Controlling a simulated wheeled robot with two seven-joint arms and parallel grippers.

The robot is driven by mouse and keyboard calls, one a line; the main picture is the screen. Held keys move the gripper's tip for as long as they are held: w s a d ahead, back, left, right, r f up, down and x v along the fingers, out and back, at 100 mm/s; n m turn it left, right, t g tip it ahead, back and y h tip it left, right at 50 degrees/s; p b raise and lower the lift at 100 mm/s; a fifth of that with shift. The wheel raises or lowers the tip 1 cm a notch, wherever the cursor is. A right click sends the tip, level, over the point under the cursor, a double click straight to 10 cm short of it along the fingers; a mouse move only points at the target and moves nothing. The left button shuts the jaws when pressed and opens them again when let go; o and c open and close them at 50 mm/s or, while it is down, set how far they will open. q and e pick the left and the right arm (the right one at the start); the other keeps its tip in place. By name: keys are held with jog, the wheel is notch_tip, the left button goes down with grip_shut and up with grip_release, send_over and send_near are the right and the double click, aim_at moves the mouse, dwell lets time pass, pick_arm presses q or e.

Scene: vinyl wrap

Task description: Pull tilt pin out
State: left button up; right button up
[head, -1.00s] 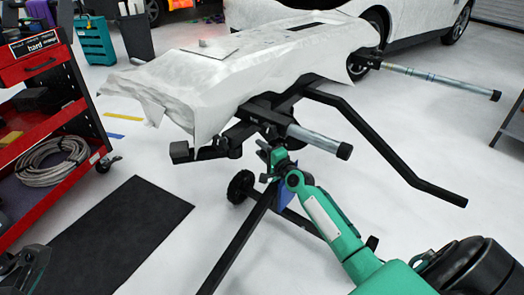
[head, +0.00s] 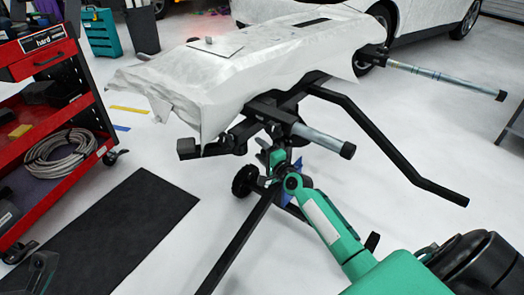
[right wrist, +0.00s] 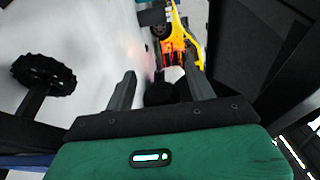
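The stand (head: 231,254) is a black frame with a white-wrapped panel (head: 215,85) on top. My right gripper (head: 270,157) is at the stand's upper post, under the silver tube (head: 318,140). In the right wrist view its two fingers (right wrist: 160,88) are spread apart. Dark rounded parts (right wrist: 160,94) show between them. I cannot tell whether one is the tilt pin, or whether the fingers touch it. The pin is not clearly visible in the head view. A dark grey part (head: 38,272) at the lower left may be my left gripper; its fingers cannot be made out.
A red cart (head: 62,110) with a coiled hose stands at the left. A black mat (head: 115,235) lies on the floor. A bent black handle (head: 390,150) and a long tube (head: 445,76) reach right from the stand. A white car (head: 400,20) is behind.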

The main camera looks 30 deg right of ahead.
jog(key=s+d+p, duration=0.1)
jog(key=s+p, duration=0.1)
jog(key=s, duration=1.1)
jog(key=shift+s, duration=0.35)
jog(key=shift+d, duration=0.1)
